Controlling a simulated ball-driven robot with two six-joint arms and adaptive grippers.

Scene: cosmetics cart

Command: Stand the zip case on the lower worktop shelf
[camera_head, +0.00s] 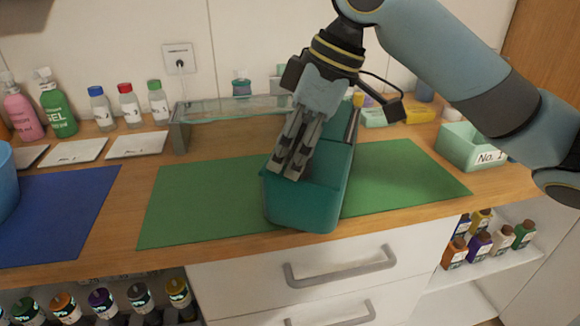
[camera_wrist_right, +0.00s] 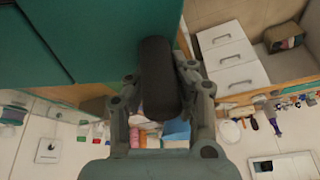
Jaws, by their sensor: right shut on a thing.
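The zip case, a teal box-like case (camera_head: 305,203), is over the green mat on the worktop, its near end close to the front edge. Whether it touches the mat cannot be told. My right gripper (camera_head: 288,162) reaches down over its top from the upper right. In the right wrist view the case (camera_wrist_right: 90,30) fills the top left, and the gripper (camera_wrist_right: 160,105) is shut on a dark rounded part, which looks like the case's handle. A low glass shelf (camera_head: 215,110) stands on the worktop behind the case, partly hidden by my arm. My left gripper is out of view.
Bottles (camera_head: 101,108) and white tiles (camera_head: 75,151) stand left of the glass shelf. A mint bin (camera_head: 462,148) is at the right. The blue mat (camera_head: 60,210) lies left of the green mat (camera_head: 190,205). Drawers (camera_head: 300,272) and open shelves with small bottles are below.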

